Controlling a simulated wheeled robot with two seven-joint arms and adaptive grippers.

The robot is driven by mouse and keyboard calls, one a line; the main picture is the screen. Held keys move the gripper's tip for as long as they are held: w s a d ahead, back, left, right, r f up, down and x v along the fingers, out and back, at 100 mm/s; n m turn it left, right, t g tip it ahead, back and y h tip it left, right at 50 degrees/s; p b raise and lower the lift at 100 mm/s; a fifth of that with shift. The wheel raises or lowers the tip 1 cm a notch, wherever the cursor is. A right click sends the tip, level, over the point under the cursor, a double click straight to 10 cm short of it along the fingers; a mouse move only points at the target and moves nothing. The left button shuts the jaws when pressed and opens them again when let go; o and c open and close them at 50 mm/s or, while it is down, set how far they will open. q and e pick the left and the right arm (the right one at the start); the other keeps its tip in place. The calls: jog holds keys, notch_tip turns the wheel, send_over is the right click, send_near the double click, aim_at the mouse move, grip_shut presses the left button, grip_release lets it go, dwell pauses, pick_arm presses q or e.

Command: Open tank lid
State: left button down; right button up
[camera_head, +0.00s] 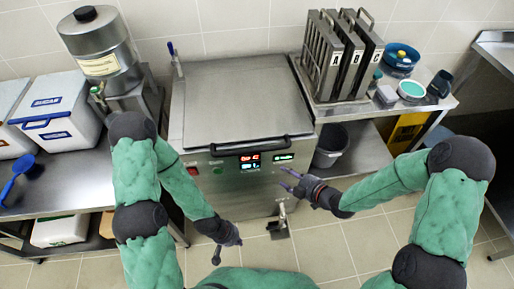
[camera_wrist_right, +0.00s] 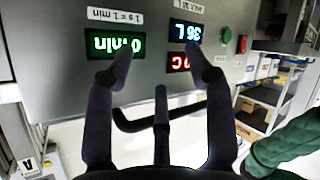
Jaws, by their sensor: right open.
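The tank (camera_head: 240,190) is a steel box with a flat steel lid (camera_head: 245,100), which lies closed on top. A black bar handle (camera_head: 250,146) runs along the lid's front edge; it also shows in the right wrist view (camera_wrist_right: 140,124), beyond my fingers. My right gripper (camera_head: 286,181) is open and empty, in front of the tank's front panel, to the right of and below the handle. Its spread fingers (camera_wrist_right: 157,65) overlap the panel displays in the wrist view. My left gripper (camera_head: 218,257) hangs low in front of the tank, away from the handle; its finger opening is unclear.
Lettered steel racks (camera_head: 340,60) and small containers stand on the right table (camera_head: 375,108). A grey bucket (camera_head: 330,145) is below it. White boxes (camera_head: 58,112) and a steel canister (camera_head: 100,50) stand left. Floor (camera_head: 320,235) in front is mostly clear.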

aim_at(260, 151)
jog(key=a+r+n+y, duration=0.3)
jog(key=r+n+y, duration=0.2)
jog(key=r+n, duration=0.65)
jog(key=x, duration=0.2)
jog(key=b+x, duration=0.1)
jog(key=x, duration=0.2)
jog(key=s+b+x, duration=0.1)
jog(key=x, duration=0.2)
jog(key=shift+w+a+f, duration=0.15)
jog(key=shift+a+f, duration=0.2)
jog(key=shift+f, duration=0.05)
jog(key=shift+x, duration=0.85)
grip_shut()
